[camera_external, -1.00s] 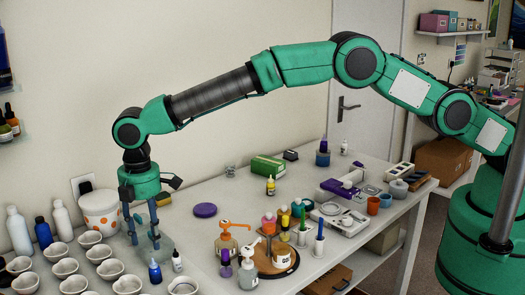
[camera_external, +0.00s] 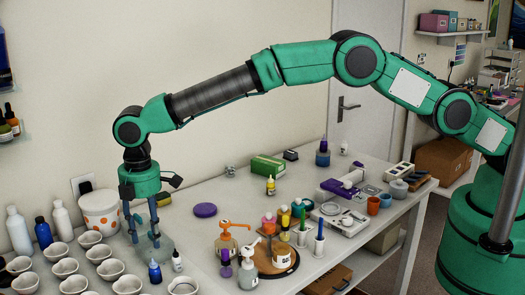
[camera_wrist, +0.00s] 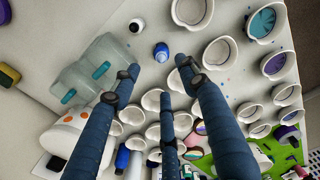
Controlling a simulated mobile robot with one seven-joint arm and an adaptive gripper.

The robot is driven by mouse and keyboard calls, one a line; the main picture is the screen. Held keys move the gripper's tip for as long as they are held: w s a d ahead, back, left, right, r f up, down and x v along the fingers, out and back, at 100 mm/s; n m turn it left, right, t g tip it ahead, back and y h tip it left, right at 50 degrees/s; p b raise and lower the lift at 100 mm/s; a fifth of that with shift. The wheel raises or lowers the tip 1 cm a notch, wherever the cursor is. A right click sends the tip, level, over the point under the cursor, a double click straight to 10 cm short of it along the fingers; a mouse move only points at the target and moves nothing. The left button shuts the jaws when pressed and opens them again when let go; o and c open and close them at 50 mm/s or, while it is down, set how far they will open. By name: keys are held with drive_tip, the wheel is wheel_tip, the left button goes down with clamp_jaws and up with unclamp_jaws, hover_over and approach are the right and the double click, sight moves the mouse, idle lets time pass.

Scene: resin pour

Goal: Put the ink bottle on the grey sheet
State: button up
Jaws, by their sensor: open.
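My gripper (camera_external: 145,240) is open and empty, pointing down at the left of the table beside clear containers; its blue fingers also show in the wrist view (camera_wrist: 160,80). A small blue bottle (camera_external: 155,273) stands upright in front of it and appears just beyond the fingertips in the wrist view (camera_wrist: 161,52). A small white bottle with a black cap (camera_external: 177,262) stands beside it, also in the wrist view (camera_wrist: 135,26). I cannot tell which of several small bottles is the ink bottle. I cannot make out a grey sheet for certain.
Clear containers (camera_wrist: 100,52) stand beside the fingers. Several white cups (camera_external: 67,268) crowd the left. An orange-spotted white pot (camera_external: 100,222) and tall bottles (camera_external: 18,232) stand behind. Table around the purple disc (camera_external: 205,210) is clear.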

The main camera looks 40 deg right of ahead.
drive_tip(key=w+d+r+m+t+y, duration=0.1)
drive_tip(key=w+d+r+m, duration=0.25)
drive_tip(key=d+r, duration=1.15)
drive_tip(key=w+d+r+m, duration=0.3)
drive_tip(key=w+d+r, duration=0.1)
drive_tip(key=d+r, duration=1.05)
drive_tip(key=s+d+r+m+t, duration=0.1)
drive_tip(key=s+d+r, duration=0.15)
drive_tip(key=d, duration=0.55)
drive_tip(key=s+d+r+m, duration=0.1)
drive_tip(key=d+r, duration=0.2)
drive_tip(key=d, duration=0.5)
drive_tip(key=s+d+r+m+t, duration=0.1)
drive_tip(key=s+d+r+m, duration=0.15)
drive_tip(key=s+d, duration=0.7)
drive_tip(key=s+d+r+m+t, duration=0.1)
drive_tip(key=s+d+r+m, duration=0.15)
drive_tip(key=s+d, duration=0.65)
drive_tip(key=s+d+f+m, duration=0.2)
drive_tip(key=s+d+f, duration=0.1)
drive_tip(key=s+d, duration=0.4)
drive_tip(key=s+d+f+m+t+h, duration=0.1)
drive_tip(key=s+d+f+m, duration=0.2)
drive_tip(key=s+d, duration=0.5)
drive_tip(key=shift+s+f+t, duration=0.25)
drive_tip(key=shift+f+t, duration=0.05)
drive_tip(key=shift+f, duration=0.4)
drive_tip(key=shift+d, duration=0.1)
